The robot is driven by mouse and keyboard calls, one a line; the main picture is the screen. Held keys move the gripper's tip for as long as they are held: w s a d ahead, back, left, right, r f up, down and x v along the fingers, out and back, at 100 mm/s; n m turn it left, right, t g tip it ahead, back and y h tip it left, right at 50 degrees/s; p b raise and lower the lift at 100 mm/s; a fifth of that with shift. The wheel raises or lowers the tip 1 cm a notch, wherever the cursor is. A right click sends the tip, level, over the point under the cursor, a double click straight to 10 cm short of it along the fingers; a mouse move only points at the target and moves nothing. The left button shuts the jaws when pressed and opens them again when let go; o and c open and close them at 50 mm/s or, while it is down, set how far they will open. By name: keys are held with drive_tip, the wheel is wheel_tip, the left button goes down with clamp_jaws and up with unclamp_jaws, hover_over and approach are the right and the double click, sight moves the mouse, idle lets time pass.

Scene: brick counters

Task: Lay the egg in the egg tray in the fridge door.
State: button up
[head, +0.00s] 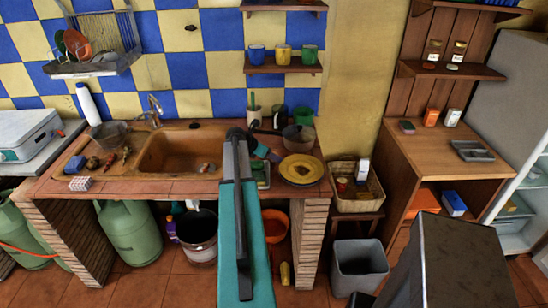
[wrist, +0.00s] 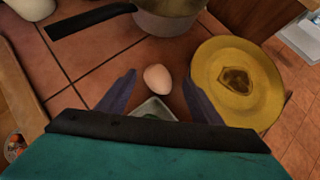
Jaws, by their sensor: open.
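The egg (wrist: 157,78) is pale pinkish-brown and lies on the tiled counter in the wrist view. My gripper (wrist: 159,84) is open, with its two dark fingers to the left and right of the egg and a gap on each side. In the head view I cannot make out the egg; my teal arm covers part of the counter there. The fridge (head: 537,160) is at the right edge of the head view, with its lit interior showing. I cannot pick out the egg tray in its door.
A pot (wrist: 170,22) with a black handle stands beyond the egg. A yellow plate (wrist: 222,62) is right of it, and a small pale-rimmed tray (wrist: 153,104) is just nearer. A wooden counter (head: 435,158) and grey bin (head: 359,267) stand between the brick counter and the fridge.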

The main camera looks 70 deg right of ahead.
drive_tip(key=shift+x, duration=0.8)
drive_tip(key=c, duration=0.8)
